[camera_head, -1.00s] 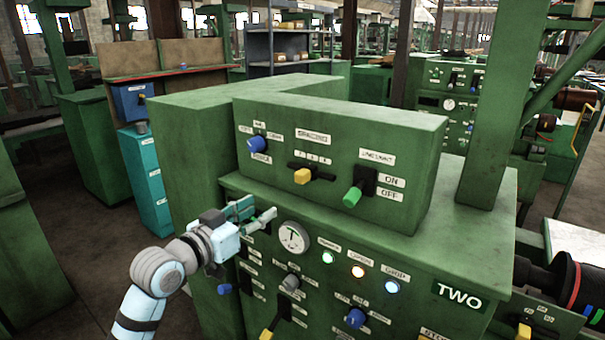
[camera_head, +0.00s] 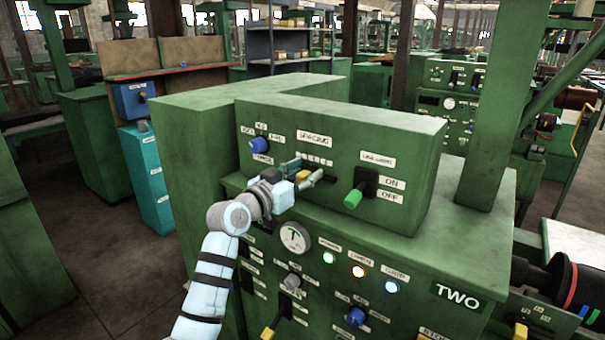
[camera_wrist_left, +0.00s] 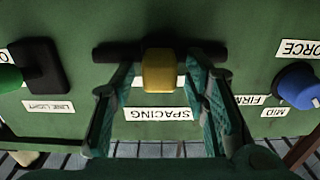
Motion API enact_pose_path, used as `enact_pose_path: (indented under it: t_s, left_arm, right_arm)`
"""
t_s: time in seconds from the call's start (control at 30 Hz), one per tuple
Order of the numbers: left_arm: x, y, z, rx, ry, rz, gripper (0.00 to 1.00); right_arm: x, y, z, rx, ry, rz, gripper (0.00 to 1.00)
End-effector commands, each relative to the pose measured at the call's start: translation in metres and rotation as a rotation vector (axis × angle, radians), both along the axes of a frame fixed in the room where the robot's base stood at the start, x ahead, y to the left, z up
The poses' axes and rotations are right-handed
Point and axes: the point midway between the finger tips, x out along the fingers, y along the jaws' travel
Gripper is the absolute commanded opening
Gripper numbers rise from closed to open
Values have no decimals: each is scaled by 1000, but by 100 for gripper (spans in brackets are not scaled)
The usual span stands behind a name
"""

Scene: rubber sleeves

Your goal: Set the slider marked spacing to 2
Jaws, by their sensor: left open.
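The spacing slider has a yellow knob (camera_head: 303,175) on a dark horizontal slot in the upper green panel (camera_head: 400,145), under the label SPACING (camera_head: 315,139). My left gripper (camera_head: 308,178) is at the knob and partly covers it and the scale marks. In the left wrist view, upside down, the yellow knob (camera_wrist_left: 158,70) lies between the open fingers of my left gripper (camera_wrist_left: 165,75), with the dark slot (camera_wrist_left: 120,52) behind. The number labels are mostly hidden, so I cannot read the knob's setting. My right gripper is not in view.
A blue knob (camera_head: 259,145) is left of the slider. A green-handled line light switch (camera_head: 354,197) is to its right. Below are a dial (camera_head: 294,237), indicator lamps and more controls on the cabinet front.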

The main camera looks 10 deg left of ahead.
Motion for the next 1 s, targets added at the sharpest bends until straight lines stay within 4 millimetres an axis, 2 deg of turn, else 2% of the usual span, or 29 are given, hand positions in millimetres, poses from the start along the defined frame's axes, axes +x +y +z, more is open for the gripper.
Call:
enact_pose_path:
  t_s: [0.1,0.37,0.57,0.83,1.0]
  left_arm:
    - [0,0,0,0,0,0,40]
    - [0,1,0,-1,1,1,0]
    - [0,2,-1,0,1,1,0]
    - [13,36,-4,2,0,4,0]
    - [14,39,0,0,0,4,0]
  right_arm:
    - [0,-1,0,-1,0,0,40]
    - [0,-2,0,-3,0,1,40]
    - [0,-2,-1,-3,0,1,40]
    - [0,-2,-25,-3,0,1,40]
    - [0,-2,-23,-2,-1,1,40]
